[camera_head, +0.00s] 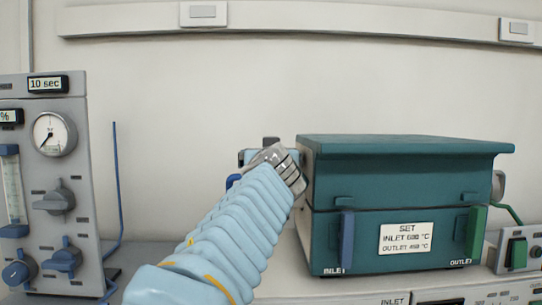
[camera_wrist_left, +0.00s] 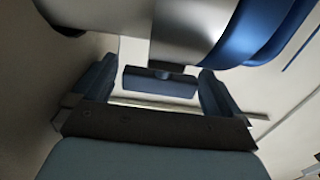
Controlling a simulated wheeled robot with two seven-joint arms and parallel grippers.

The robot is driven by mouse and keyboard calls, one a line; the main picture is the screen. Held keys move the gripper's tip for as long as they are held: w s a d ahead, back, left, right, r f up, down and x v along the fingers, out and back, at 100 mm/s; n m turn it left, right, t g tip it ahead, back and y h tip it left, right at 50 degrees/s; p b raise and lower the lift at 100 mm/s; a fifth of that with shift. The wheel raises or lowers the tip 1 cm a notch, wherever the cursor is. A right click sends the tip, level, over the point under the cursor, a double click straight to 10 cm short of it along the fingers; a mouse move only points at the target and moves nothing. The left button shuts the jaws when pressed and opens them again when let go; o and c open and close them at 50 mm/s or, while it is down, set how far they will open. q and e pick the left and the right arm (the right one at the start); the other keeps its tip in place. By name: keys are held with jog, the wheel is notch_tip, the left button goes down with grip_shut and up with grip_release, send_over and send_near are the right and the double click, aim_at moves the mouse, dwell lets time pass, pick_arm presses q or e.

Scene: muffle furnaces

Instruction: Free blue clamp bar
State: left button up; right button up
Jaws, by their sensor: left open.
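On the furnace front in the head view, a blue upright bar (camera_head: 347,240) stands above the INLET label and a green upright bar (camera_head: 476,232) above the OUTLET label. My left gripper (camera_head: 258,158) is beyond my wrist at the left end of the teal furnace (camera_head: 405,185), mostly hidden by my arm. In the left wrist view its jaws (camera_wrist_left: 157,72) are open. A short blue bar (camera_wrist_left: 160,86) shows between the fingers; I cannot tell whether it touches them. A grey cylinder (camera_wrist_left: 180,32) with a blue band (camera_wrist_left: 270,28) lies just above. My right gripper is out of view.
A grey gas panel (camera_head: 40,180) with gauge and knobs stands at the left, with a blue hose (camera_head: 117,180) beside it. A wall rail (camera_head: 300,20) runs behind. The space above the furnace is clear.

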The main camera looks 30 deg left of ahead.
pick_arm(q)
jog(key=c, duration=0.9)
